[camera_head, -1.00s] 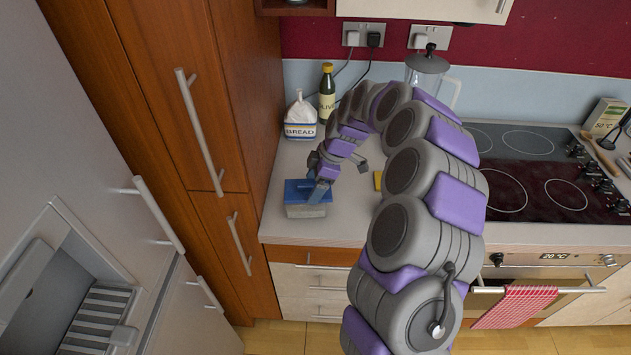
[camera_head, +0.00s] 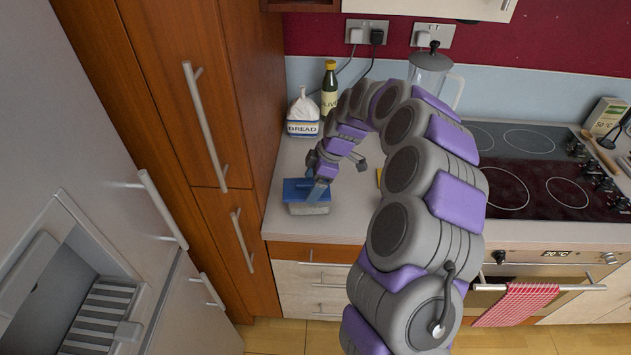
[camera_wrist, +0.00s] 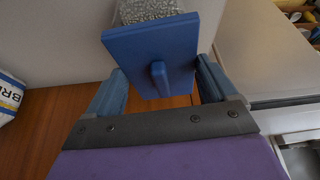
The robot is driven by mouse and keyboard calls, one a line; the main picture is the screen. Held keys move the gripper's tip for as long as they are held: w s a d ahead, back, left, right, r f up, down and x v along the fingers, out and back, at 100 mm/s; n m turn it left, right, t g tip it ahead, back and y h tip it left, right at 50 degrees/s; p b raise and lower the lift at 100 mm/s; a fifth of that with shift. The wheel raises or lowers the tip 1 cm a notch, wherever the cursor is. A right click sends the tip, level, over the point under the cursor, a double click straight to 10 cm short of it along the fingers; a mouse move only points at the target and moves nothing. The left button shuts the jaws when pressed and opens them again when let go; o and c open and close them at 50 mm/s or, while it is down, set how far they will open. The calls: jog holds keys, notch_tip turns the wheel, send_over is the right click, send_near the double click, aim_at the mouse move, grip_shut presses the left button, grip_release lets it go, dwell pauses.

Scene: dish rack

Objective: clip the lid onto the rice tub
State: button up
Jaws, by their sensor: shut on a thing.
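The blue lid (camera_head: 296,187) with its raised grip is in my gripper (camera_head: 319,190). In the wrist view the lid (camera_wrist: 130,45) spans between the two blue fingers of my gripper (camera_wrist: 160,85), its grip facing the camera. The pale rice tub (camera_head: 308,209) stands on the counter at the lid's front side, partly covered by the lid in the head view. In the wrist view speckled grey-white contents of the tub (camera_wrist: 150,9) show past the lid's far edge, so the lid does not cover all of it. Whether lid and rim touch is hidden.
A bread bag (camera_head: 302,115) and an olive oil bottle (camera_head: 329,90) stand behind on the counter (camera_head: 335,228). A tall wooden cupboard (camera_head: 215,100) rises close on the left. A yellow thing shows partly behind my arm; the hob (camera_head: 530,185) is to the right.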

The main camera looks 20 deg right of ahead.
jog(key=shift+a+f, duration=0.1)
jog(key=shift+a, duration=0.15)
jog(key=shift+d, duration=0.4)
jog(key=shift+a+f, duration=0.25)
jog(key=shift+f, duration=0.1)
dwell(0.4)
jog(key=shift+r, duration=2.05)
jog(key=shift+d+f, duration=0.1)
jog(key=shift+d+f+b, duration=0.2)
jog(key=shift+f+b, duration=0.05)
jog(key=shift+f, duration=0.4)
jog(key=shift+d+f+b, duration=0.15)
jog(key=shift+f+b, duration=0.05)
jog(key=shift+f, duration=0.45)
jog(key=shift+f+b, duration=0.6)
jog(key=shift+f, duration=0.35)
